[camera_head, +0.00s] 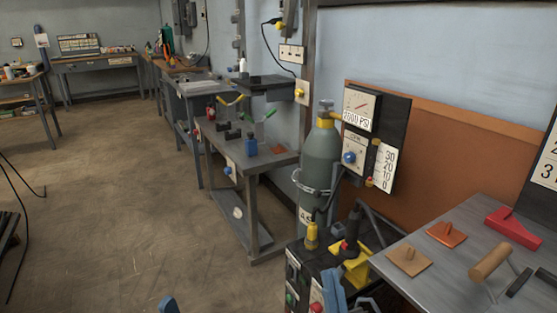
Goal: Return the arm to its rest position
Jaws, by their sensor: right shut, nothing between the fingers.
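My right gripper (335,291) shows at the bottom edge, right of centre, as blue and dark parts. It is shut and empty, in front of the welding machine (295,278), and its lower part is cut off by the frame. A small blue rounded piece (168,304) shows at the bottom edge, left of centre; I cannot tell what it belongs to.
The grey metal table (450,285) at right bears tan and orange plates, a red block and a wooden-handled tool. A gas cylinder (320,160) stands behind the machine. A grey cart (285,160) is left of it. Open floor (120,210) lies at left.

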